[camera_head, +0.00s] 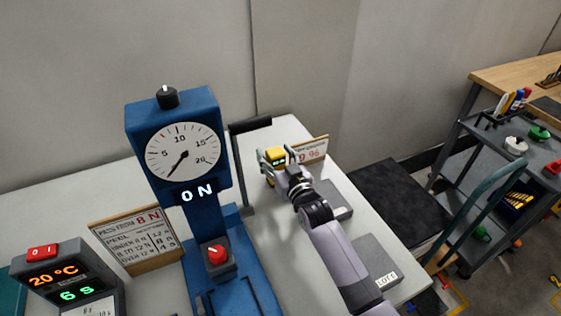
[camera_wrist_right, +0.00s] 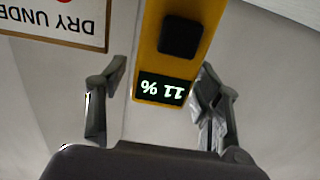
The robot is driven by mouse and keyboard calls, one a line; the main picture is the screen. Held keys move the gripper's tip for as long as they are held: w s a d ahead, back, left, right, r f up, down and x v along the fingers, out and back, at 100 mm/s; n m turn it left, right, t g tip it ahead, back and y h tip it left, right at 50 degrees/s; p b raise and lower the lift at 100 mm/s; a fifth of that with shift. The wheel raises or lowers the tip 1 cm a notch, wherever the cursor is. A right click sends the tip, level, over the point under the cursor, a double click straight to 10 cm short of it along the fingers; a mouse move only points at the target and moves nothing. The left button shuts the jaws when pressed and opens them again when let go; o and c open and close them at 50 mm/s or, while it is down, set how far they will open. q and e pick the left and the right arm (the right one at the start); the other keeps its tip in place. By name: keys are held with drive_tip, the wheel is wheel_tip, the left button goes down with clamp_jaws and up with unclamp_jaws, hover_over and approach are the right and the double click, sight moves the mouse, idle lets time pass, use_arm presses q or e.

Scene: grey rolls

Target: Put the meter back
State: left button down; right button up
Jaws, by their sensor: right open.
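The yellow meter (camera_head: 274,153) is at the back of the white table in the head view, in front of a small sign. In the right wrist view the meter (camera_wrist_right: 150,45) has a black button and a dark display reading "11 %" upside down. My right gripper (camera_head: 279,163) is at the meter, its fingers open on either side of it. In the wrist view the gripper (camera_wrist_right: 162,82) shows a clear gap between the left finger and the meter; the right finger is close to it, and contact cannot be told. My left gripper is not in view.
A sign (camera_head: 312,150) reading "9 %" stands beside the meter. A blue dial stand (camera_head: 205,218) rises left of my right arm. Grey boxes (camera_head: 373,262), one marked LOT 6, lie on the table (camera_head: 285,130). A grey cart (camera_head: 490,135) stands at right.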

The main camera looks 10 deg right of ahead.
drive_tip(key=s+d, duration=0.2)
drive_tip(key=s, duration=0.9)
drive_tip(key=shift+s+d+b, duration=0.15)
drive_tip(key=shift+s+b, duration=0.25)
